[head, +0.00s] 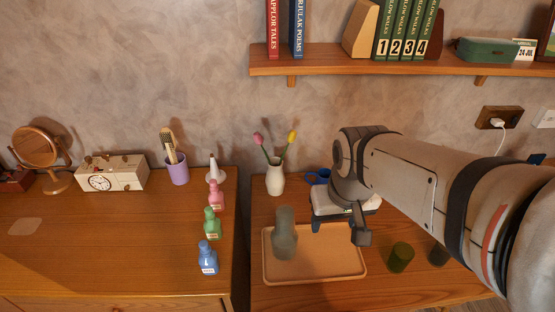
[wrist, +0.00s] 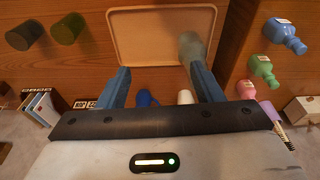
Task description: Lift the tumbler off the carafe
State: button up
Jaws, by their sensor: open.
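The grey-green carafe (head: 285,246) stands upright on the left part of a tan tray (head: 335,277). The tumbler (head: 284,215) appears to sit over its top; the seam between them is hard to make out. In the wrist view the carafe and tumbler show as one grey-green shape (wrist: 190,46), close to the tip of the right-hand finger and partly overlapped by it. My gripper (head: 338,230) is to the right of the carafe, above the tray. Its blue fingers are spread apart with nothing held between them, as the wrist view (wrist: 160,72) shows.
A white vase with tulips (head: 275,180) and a blue mug (head: 318,177) stand behind the tray. A green cup (head: 400,257) and a dark cup (head: 438,255) stand to its right. Several coloured bottles (head: 208,258) line the left cabinet's edge. A bookshelf (head: 400,62) hangs above.

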aim_at(285, 220)
jog(key=shift+o, duration=1.4)
jog(key=w+a+f+n+g, duration=0.1)
jog(key=w+a+f+n, duration=0.1)
jog(key=w, duration=0.5)
jog(key=shift+a+f, duration=0.45)
jog(key=shift+a, duration=0.4)
jog(key=shift+n+g, duration=0.7)
jog(key=shift+n, duration=0.2)
jog(key=w+a+f, duration=0.4)
jog(key=w+f, duration=0.1)
jog(key=shift+a+p, duration=0.1)
jog(key=shift+p, duration=0.3)
jog(key=f, duration=0.8)
jog(key=shift+w+a, duration=0.25)
jog(key=shift+w, duration=0.1)
jog(key=shift+r, duration=0.1)
jog(key=shift+c, duration=0.3)
jog(key=c, duration=1)
